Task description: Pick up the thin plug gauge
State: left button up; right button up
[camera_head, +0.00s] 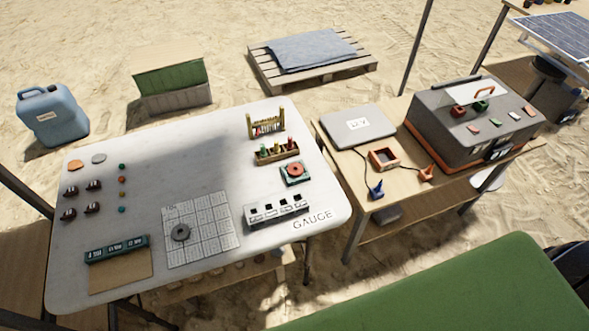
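A wooden block (263,158) holding several upright plug-like pieces with coloured tops stands at the right of the white table (150,230). Neither of my grippers is in view.
Nearby on the table are a green square with a red ring (295,170), a pale slotted block (275,210), a grid sheet (215,240) bearing a grey disc (181,232), and a green labelled box (118,248). The table's middle is clear. A wooden table (345,165) stands to the right.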

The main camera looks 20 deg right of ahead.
aim_at(263, 153)
jog(key=l+u, duration=0.4)
jog(key=l, duration=0.4)
jog(key=l+u, duration=0.4)
jog(key=l, duration=0.4)
